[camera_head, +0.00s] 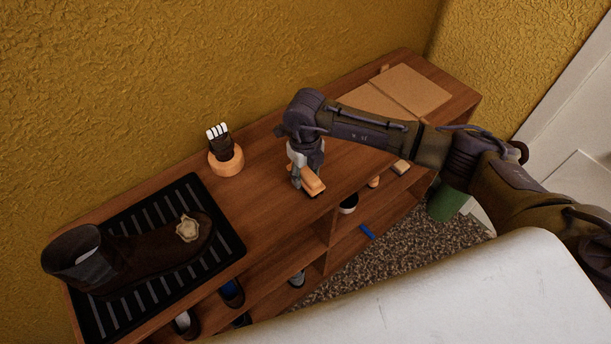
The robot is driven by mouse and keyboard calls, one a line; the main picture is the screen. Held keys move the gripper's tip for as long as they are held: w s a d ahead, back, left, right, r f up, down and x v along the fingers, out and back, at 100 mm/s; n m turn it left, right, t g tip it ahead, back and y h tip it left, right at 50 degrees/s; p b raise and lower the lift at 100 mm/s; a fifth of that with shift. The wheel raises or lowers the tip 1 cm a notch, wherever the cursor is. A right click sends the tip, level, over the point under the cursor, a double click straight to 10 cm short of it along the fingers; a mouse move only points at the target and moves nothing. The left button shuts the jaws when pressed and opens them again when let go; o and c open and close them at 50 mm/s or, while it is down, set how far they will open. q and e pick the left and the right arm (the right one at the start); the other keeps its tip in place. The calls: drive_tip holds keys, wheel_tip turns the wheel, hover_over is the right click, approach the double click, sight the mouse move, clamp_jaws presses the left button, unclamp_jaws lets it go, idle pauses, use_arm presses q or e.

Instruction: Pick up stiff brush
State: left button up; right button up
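A wooden block-like brush (313,183) with a light orange back and a dark underside is at the front edge of the wooden shelf unit's top (270,181). It looks like the stiff brush. My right gripper (298,181) points down at the brush, its grey fingers at the brush's left end. The wrist hides part of the fingers, so I cannot tell whether they are closed on it. My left gripper is not in view.
A dark item with white tips stands in a round wooden holder (228,164). A brown boot (140,252) with a tan patch lies on a black ribbed tray (222,243). A cardboard-coloured box (412,88) is at the far right. Shoes sit in the shelves below.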

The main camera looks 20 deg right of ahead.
sight(308, 170)
drive_tip(key=c, duration=0.3)
drive_tip(key=shift+r, duration=0.15)
drive_tip(key=shift+c, duration=0.2)
drive_tip(key=shift+r, duration=0.25)
drive_tip(key=r, duration=0.1)
drive_tip(key=r+b, duration=0.1)
drive_tip(key=r, duration=0.1)
drive_tip(key=shift+s+d+r, duration=0.1)
drive_tip(key=shift+d+r, duration=0.2)
drive_tip(key=s+d+r+b, duration=0.2)
drive_tip(key=s+d+r, duration=0.4)
drive_tip(key=s+d, duration=0.1)
drive_tip(key=shift+s+d+r, duration=0.25)
drive_tip(key=shift+d+r, duration=0.1)
drive_tip(key=shift+d, duration=0.3)
